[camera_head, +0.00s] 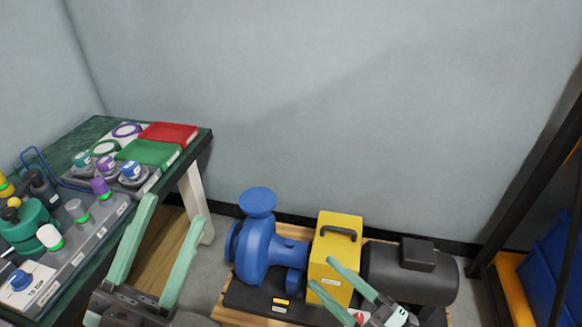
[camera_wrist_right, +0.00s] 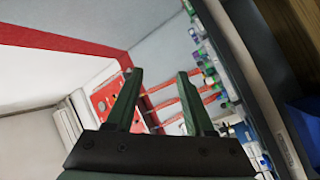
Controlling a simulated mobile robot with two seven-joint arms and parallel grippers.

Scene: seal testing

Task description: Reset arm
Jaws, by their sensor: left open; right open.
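My left gripper (camera_head: 170,235) is open and empty at the lower left of the head view, with its two pale green fingers pointing up beside the green-topped bench. My right gripper (camera_head: 335,290) is at the bottom centre-right, in front of the yellow box of the pump unit. It also shows in the right wrist view (camera_wrist_right: 163,78), with two dark green fingers spread apart and nothing between them. I cannot tell whether its fingers touch the yellow box.
The bench (camera_head: 205,136) at left bears a grey rack, a red tray (camera_head: 170,132) and a green tray (camera_head: 150,152). A blue pump (camera_head: 262,240), yellow box (camera_head: 342,228) and dark motor (camera_head: 415,275) stand low in the middle. A black post (camera_head: 525,180) stands at right.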

